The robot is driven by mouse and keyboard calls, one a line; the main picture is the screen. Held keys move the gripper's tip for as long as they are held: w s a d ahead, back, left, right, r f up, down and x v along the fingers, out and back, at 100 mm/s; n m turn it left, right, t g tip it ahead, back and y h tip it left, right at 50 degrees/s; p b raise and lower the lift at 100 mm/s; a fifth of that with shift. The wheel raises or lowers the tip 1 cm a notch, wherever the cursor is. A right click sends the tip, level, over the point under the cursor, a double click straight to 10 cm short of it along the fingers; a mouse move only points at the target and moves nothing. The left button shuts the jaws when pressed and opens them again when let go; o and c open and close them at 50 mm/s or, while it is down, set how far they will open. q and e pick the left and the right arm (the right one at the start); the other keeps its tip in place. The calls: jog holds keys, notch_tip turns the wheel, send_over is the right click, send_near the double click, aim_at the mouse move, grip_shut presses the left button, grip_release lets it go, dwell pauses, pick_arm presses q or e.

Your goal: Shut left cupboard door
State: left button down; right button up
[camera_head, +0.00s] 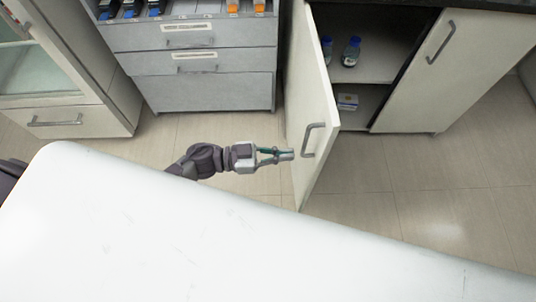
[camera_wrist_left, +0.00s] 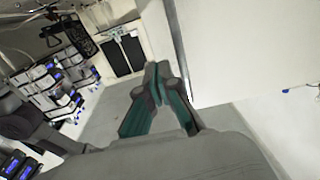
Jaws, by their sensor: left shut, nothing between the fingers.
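The left cupboard door (camera_head: 308,100) is white and stands wide open, swung out from the cupboard into the room. Its grey bar handle (camera_head: 313,140) is near the free edge. My left gripper (camera_head: 289,154) is shut and empty, beside the door's face, left of the handle and pointing right. I cannot tell whether its tip touches the door. The shut fingers also show in the left wrist view (camera_wrist_left: 158,80). The cupboard's open left side shows bottles (camera_head: 351,51) and a small box (camera_head: 347,102) on its shelves. My right gripper is not in view.
The right cupboard door (camera_head: 450,70) is shut. A grey drawer unit (camera_head: 205,90) stands left of the cupboard, and a glass-fronted cabinet (camera_head: 60,120) is at the far left. A white tabletop (camera_head: 180,250) fills the foreground. Tiled floor (camera_head: 400,190) lies clear between.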

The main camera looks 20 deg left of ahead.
aim_at(320, 152)
pick_arm(q)
jog(key=b+x, duration=0.1)
jog(key=x, duration=0.5)
jog(key=shift+d+f, duration=0.1)
jog(key=shift+w+d, duration=0.15)
jog(key=shift+d, duration=0.05)
